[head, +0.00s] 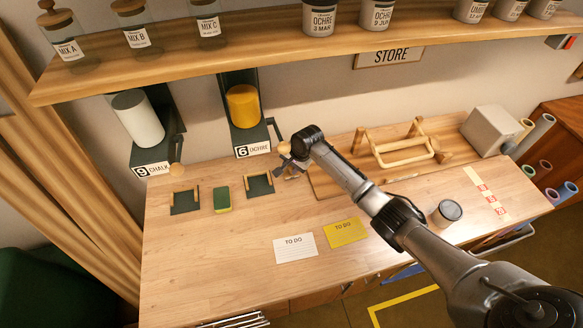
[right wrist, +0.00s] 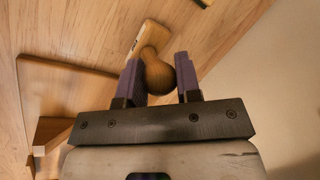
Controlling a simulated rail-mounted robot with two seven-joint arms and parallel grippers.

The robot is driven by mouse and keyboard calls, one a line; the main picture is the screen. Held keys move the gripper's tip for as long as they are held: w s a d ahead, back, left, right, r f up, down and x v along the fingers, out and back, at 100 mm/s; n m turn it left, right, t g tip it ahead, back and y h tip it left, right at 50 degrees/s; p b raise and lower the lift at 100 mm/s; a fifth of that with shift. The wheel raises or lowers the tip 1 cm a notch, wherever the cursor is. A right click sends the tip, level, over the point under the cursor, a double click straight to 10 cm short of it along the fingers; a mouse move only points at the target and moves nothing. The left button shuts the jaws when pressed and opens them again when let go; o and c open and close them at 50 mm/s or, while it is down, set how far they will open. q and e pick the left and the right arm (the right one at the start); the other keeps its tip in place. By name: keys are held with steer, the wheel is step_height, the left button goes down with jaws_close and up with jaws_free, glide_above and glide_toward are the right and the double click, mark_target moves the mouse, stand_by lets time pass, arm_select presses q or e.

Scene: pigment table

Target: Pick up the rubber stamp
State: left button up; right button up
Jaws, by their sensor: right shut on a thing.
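The rubber stamp (right wrist: 158,78) has a round brown wooden knob and a pale rectangular block beyond it, seen in the right wrist view. My right gripper (right wrist: 160,82) has its two purple fingers shut on the knob, one on each side. In the head view my right gripper (head: 290,166) is over the back of the worktable, just left of the wooden board. The stamp is too small and covered there to make out clearly. I cannot tell whether its block touches the table. My left gripper is not in view.
The ochre dispenser (head: 243,106) with its crank knob (head: 284,148) stands close behind the gripper. A wooden rack (head: 405,156) sits on the board to the right. A green sponge (head: 222,199), two note cards and a grey-lidded jar (head: 447,212) lie around. The front left table is clear.

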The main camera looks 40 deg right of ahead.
step_height(320, 180, up, 3)
steer(key=shift+r, duration=0.15)
steer(key=s+d+r, duration=0.6)
steer(key=s+d, duration=0.2)
steer(key=shift+d+r+p, duration=0.2)
steer(key=shift+r+p, duration=0.1)
steer(key=shift+p, duration=0.1)
steer(key=o, duration=0.4)
steer(key=c, duration=0.3)
steer(key=shift+o, duration=1.1)
steer(key=shift+c, duration=0.9)
